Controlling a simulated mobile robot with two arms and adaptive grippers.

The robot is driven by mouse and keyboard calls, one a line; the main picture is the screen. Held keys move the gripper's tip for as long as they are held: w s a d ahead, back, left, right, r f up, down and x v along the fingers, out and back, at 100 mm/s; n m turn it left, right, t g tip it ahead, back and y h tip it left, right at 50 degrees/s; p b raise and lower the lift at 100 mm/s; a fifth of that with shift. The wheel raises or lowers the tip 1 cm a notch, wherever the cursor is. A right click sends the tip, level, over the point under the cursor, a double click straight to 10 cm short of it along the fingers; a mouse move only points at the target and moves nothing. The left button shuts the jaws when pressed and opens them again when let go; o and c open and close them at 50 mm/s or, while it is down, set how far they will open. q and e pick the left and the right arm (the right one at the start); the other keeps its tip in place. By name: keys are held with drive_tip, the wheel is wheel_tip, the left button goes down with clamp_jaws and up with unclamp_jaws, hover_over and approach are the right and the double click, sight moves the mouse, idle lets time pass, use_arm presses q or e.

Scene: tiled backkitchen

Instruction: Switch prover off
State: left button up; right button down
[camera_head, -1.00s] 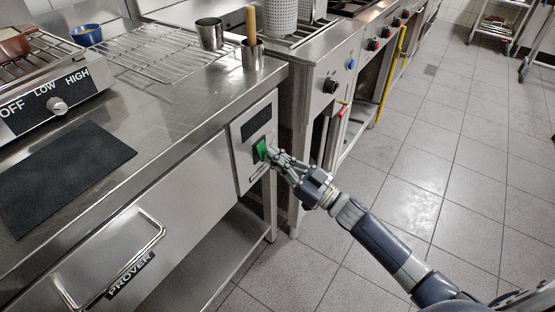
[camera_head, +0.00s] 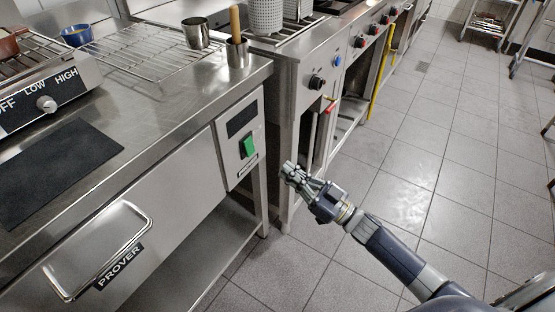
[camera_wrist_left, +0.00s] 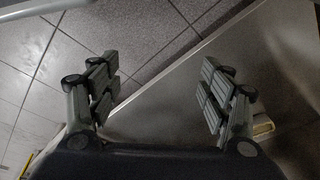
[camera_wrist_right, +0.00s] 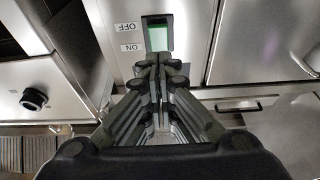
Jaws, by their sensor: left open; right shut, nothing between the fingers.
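The prover (camera_head: 178,168) is a steel cabinet with a drawer handle and a black "PROVER" label (camera_head: 119,265). Its control panel (camera_head: 231,151) carries a dark display and a green rocker switch (camera_head: 248,146). In the right wrist view the switch (camera_wrist_right: 157,37) shows between my fingers and the panel's top, beside "OFF" and "ON" labels; its rocker position is hard to tell. My right gripper (camera_head: 289,171) is shut and empty, apart from the switch, to its lower right in the head view. My left gripper (camera_wrist_left: 160,84) is open and empty, seen only in its wrist view.
The worktop holds a black mat (camera_head: 55,170), a heater with a knob (camera_head: 47,104), a wire rack (camera_head: 150,50) and metal cups (camera_head: 237,53). A stove unit (camera_head: 307,70) with knobs stands beyond the prover.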

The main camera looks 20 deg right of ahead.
use_arm(q)
drive_tip(key=shift+r, duration=0.4)
use_arm(e)
drive_tip(key=s+d+f, duration=0.2)
drive_tip(key=shift+s+f, duration=0.1)
drive_tip(key=shift+s, duration=0.25)
use_arm(q)
drive_tip(key=shift+w+a+r, duration=0.1)
